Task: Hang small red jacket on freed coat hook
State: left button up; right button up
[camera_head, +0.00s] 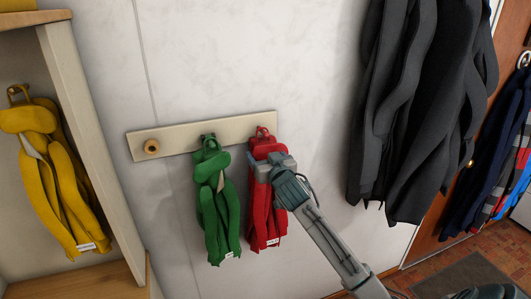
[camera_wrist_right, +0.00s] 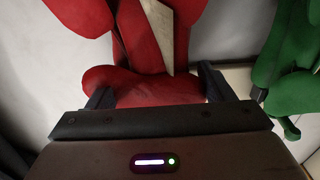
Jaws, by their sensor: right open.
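The small red jacket (camera_head: 262,226) hangs at the right end of the wall rail (camera_head: 171,140), its loop up at the rail. My right gripper (camera_head: 270,164) is at the jacket's upper part. In the right wrist view, my right gripper (camera_wrist_right: 158,88) is open, with one finger on each side of the red jacket (camera_wrist_right: 140,88). The hook under the red jacket's loop is hidden. A bare wooden hook (camera_head: 151,147) shows at the rail's left end. My left gripper is not in view.
A small green jacket (camera_head: 218,205) hangs in the middle, close beside the red one; it also shows in the right wrist view (camera_wrist_right: 290,65). A yellow jacket (camera_head: 50,165) hangs in the wooden cubby (camera_head: 90,130) at left. Large dark coats (camera_head: 425,100) hang at right.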

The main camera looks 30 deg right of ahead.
jog(key=shift+c, duration=0.4)
jog(key=c, duration=1.2)
jog(key=shift+r, duration=0.1)
jog(key=shift+c, duration=0.2)
jog(key=shift+r, duration=0.1)
jog(key=shift+s+r+p, duration=0.2)
jog(key=shift+p, duration=0.25)
jog(key=shift+s+a+r+p, duration=0.15)
jog(key=shift+s+r+p, duration=0.2)
jog(key=shift+r, duration=0.1)
jog(key=shift+s, duration=0.1)
jog(key=shift+v, duration=1.5)
